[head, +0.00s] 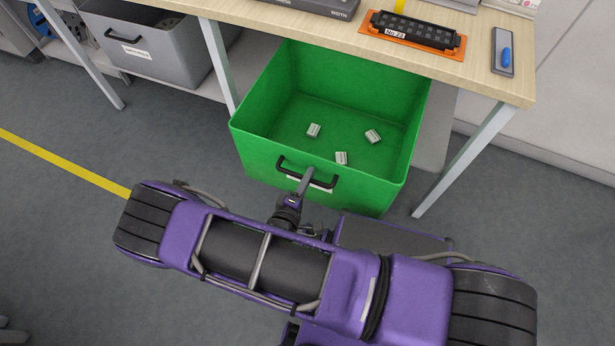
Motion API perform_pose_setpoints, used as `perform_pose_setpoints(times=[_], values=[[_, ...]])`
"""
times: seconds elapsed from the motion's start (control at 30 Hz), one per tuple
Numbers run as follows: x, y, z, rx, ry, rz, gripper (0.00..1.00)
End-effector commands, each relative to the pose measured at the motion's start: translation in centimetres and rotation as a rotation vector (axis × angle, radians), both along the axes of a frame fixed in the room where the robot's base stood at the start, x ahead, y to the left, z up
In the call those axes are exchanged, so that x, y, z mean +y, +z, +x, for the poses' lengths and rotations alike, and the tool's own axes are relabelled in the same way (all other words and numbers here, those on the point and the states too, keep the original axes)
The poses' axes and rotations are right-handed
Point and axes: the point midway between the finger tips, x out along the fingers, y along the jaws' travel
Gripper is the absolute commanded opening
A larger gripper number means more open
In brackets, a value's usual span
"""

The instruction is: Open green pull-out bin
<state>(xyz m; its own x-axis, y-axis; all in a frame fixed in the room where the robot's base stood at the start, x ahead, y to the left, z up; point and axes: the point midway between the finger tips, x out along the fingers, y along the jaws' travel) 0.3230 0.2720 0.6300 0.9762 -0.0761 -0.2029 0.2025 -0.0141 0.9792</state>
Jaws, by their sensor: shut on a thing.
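The green pull-out bin (262,157) sits under the wooden table and is pulled well out at the front, with its inside showing. Several small pale blocks (341,158) lie on its floor. A black bar handle (290,165) and a pale label are on its front wall. My gripper (306,178) is at this handle, shut on it near its middle. My arm hides the floor in front of the bin, and the bin's back is partly under the tabletop.
The wooden tabletop (505,88) carries an orange tray (372,38) with a black part and a grey plate with a blue piece. Table legs (465,160) flank the bin. A grey bin (130,48) stands at the left. A yellow line (60,160) crosses clear floor.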

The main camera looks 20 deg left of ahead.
Motion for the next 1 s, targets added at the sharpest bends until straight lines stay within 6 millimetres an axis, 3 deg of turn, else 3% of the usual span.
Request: perform_pose_setpoints(times=[0.43, 0.47, 0.6, 1.0], values=[[-0.07, 0.05, 0.05, -0.002, -0.002, -0.001, 0.0], [-0.06, 0.05, 0.05, -0.002, -0.001, 0.0, 0.21], [-0.05, 0.03, 0.03, -0.001, -0.001, 0.0, 0.46], [0.09, 0.16, -0.62, 0.0, 0.0, 0.001, 0.47]])
